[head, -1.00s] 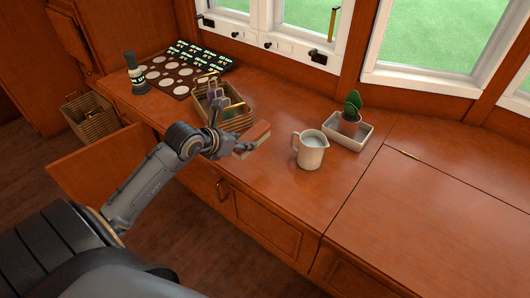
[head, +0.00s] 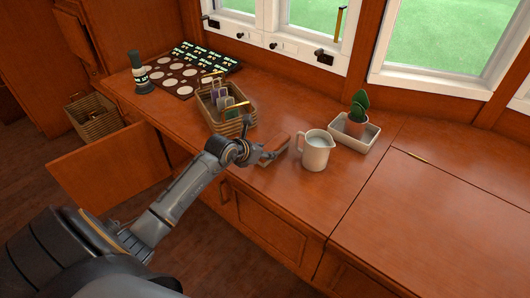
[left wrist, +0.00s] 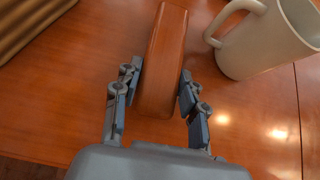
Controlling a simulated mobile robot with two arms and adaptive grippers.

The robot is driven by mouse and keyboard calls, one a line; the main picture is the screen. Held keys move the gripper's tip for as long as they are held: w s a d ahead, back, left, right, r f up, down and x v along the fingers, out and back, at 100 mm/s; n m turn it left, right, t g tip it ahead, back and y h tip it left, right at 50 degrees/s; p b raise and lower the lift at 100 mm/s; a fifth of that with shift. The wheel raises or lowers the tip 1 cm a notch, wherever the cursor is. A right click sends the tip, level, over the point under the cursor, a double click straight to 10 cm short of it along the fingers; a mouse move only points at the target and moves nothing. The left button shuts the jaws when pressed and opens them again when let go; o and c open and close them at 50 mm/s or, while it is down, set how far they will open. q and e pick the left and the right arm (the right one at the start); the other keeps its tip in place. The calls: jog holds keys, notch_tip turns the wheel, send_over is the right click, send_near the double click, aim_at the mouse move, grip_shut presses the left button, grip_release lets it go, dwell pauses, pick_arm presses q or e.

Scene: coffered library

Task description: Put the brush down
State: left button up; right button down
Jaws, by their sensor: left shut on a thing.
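The brush (head: 275,149) shows as a reddish-brown wooden block at the counter, just left of the white pitcher (head: 316,150). In the left wrist view the brush (left wrist: 165,52) lies lengthwise between the fingers, pointing away from the palm. My left gripper (head: 260,155) is shut on it, one finger on each side, as the left wrist view (left wrist: 160,85) also shows. The brush is very low over the wooden counter (head: 370,190); I cannot tell whether it touches. Its bristles are hidden. My right gripper is out of view.
A wicker basket (head: 240,124) with several items stands left of the brush. The pitcher (left wrist: 245,45) is close on the right.

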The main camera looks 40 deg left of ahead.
pick_arm(q)
jog(key=o, duration=1.1)
jog(key=shift+o, duration=0.2)
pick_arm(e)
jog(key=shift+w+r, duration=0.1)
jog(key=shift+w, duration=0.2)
